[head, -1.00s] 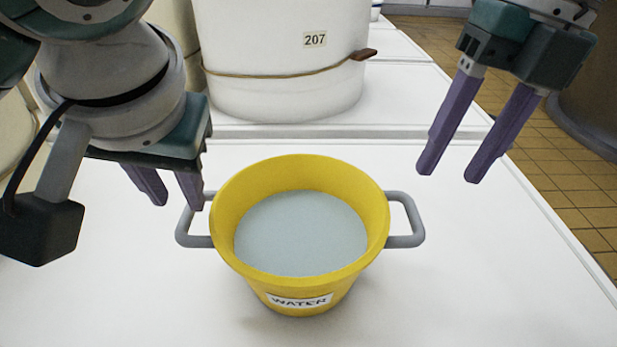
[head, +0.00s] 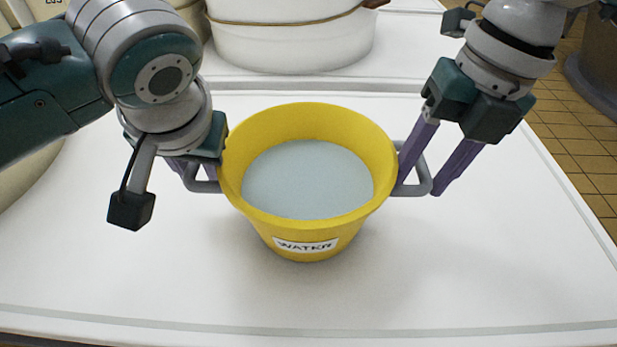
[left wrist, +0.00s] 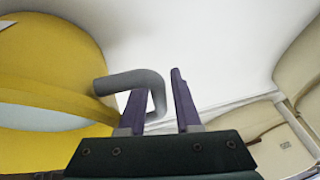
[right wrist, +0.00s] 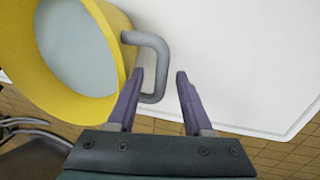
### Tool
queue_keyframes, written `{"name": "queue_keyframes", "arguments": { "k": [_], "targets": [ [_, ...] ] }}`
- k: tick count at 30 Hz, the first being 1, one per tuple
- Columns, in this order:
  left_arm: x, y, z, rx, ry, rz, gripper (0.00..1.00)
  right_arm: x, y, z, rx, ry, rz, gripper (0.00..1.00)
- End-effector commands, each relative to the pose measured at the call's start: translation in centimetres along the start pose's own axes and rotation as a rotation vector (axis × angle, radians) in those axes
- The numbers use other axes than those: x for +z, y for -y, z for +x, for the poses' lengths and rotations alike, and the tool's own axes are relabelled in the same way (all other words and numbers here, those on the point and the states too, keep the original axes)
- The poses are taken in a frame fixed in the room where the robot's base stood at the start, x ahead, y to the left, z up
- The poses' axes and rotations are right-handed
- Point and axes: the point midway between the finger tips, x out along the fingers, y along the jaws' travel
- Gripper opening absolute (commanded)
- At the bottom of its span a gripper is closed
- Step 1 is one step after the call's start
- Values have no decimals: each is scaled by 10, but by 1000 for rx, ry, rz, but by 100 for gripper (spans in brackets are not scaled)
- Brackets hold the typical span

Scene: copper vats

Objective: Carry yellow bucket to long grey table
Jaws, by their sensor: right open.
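The yellow bucket (head: 310,235), labelled WATER and full of pale liquid, stands upright on a white tabletop. It has a grey handle on each side. My left gripper (head: 195,185) is at the left handle, partly hidden by its own wrist in the head view. In the left wrist view its fingers (left wrist: 158,95) are apart, with the grey handle (left wrist: 135,82) reaching between them. My right gripper (head: 422,188) is open at the right handle (head: 424,172). In the right wrist view the handle's outer bar (right wrist: 158,65) lies between its fingers (right wrist: 160,78).
A large white vat (head: 295,45) stands behind on another white surface, past a narrow seam. A brown tiled floor (head: 575,125) lies beyond the table's right edge. The tabletop (head: 480,260) around and in front of the bucket is clear.

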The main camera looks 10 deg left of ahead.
Motion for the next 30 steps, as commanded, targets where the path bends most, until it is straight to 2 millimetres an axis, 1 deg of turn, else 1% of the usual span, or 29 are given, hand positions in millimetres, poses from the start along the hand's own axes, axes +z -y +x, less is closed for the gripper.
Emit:
{"name": "queue_keyframes", "arguments": {
  "k": [3, 10, 11, 19, 24, 30],
  "targets": [
    [0, 0, 3, 0, 0, 0, 32, 0, 0, 4, 0, -1, -1, 51],
    [0, 0, 3, 1, 0, 0, 32, 0, 0, 4, 0, -1, -1, 51],
    [0, 0, 3, 1, 0, 0, 30, 0, 0, 4, 0, -1, -1, 49],
    [0, 0, 3, 1, 0, 0, 0, 0, 0, 3, 0, 0, -1, 18],
    [0, 0, 3, 1, 0, 0, 0, 0, 0, 3, 0, 0, -1, 0],
    [0, 0, 3, 0, 0, 0, 0, 0, 0, 3, 0, 0, 0, 0]
  ]
}}
